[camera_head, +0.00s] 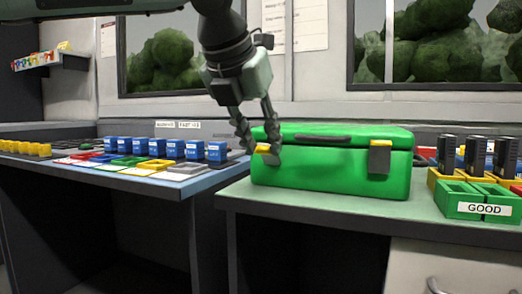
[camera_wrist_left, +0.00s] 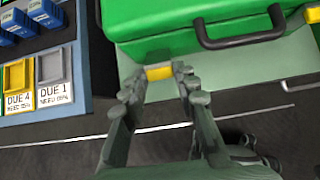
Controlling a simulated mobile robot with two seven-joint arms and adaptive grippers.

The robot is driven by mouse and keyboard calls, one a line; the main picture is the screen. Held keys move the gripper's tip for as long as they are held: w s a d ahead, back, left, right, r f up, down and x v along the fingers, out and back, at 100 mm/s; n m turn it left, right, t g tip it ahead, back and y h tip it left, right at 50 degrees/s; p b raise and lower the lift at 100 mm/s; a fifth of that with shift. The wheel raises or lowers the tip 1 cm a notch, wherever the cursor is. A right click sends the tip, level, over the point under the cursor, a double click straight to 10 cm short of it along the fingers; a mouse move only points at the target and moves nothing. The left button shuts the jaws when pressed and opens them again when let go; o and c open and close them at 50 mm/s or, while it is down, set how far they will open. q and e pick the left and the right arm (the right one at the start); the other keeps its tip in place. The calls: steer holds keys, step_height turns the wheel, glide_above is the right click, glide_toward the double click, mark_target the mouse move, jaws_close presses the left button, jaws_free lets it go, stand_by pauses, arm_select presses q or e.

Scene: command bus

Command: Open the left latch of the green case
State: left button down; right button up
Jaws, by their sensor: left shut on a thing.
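The green case (camera_head: 325,178) stands upright on the right-hand table with its lid down and a dark handle (camera_head: 323,138) at its front. Its left latch (camera_head: 265,148) shows a yellow part between my fingers, which hide some of it. This yellow part also shows in the left wrist view (camera_wrist_left: 159,72). The right latch (camera_head: 380,158) is grey with a yellow top and stands free. My left gripper (camera_head: 262,152) reaches down from above and is shut on the left latch, its fingertips (camera_wrist_left: 155,85) at the latch's sides. My right gripper is not in view.
Green and yellow bins (camera_head: 480,205) with black items stand right of the case, one marked GOOD. The left table (camera_head: 190,187) holds blue boxes (camera_head: 175,148) and coloured trays. A gap separates the tables. The green table (camera_head: 320,207) is bare before the case.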

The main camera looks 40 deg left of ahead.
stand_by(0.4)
arm_select(q)
steer(key=c, duration=1.2)
jaws_free()
steer(key=shift+o, duration=0.2)
steer(key=shift+s+r, duration=0.1)
steer(key=v, duration=1.2)
